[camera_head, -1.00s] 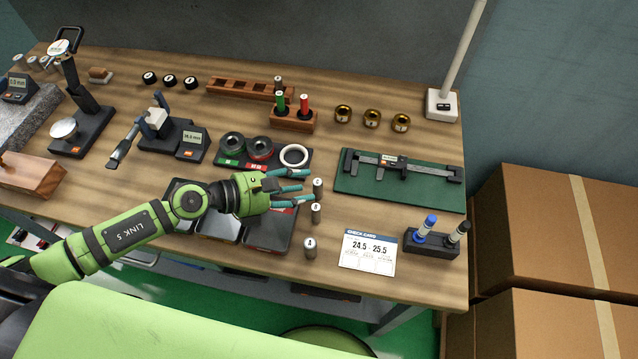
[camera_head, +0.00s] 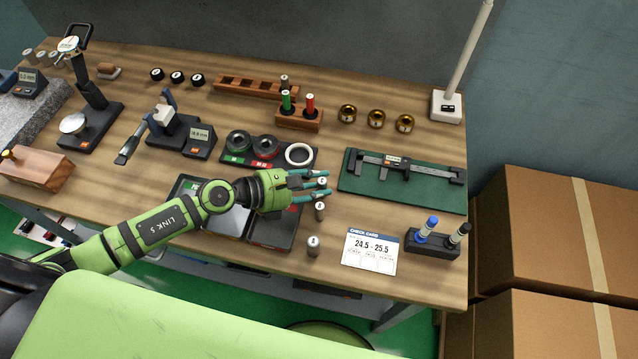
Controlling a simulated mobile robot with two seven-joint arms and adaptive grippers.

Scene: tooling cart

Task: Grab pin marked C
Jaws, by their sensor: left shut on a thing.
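Three small grey pins with white tops stand in a row near the front middle of the bench: the far pin (camera_head: 321,183), the middle pin (camera_head: 320,207) and the near pin (camera_head: 314,246). The marks on their tops are too small to read. My left gripper (camera_head: 320,184) comes in from the left, and its teal fingers are shut on the far pin, one on its far side and one on its near side. The middle pin stands just in front of the near finger. The near pin stands apart. My right gripper is out of view.
A check card (camera_head: 369,251) lies right of the pins, with a marker holder (camera_head: 432,244) beyond it. A caliper on a green mat (camera_head: 400,194) lies at the right. Dark trays (camera_head: 268,232) sit under my left arm. A ring-gauge tray (camera_head: 268,163) stands behind the gripper.

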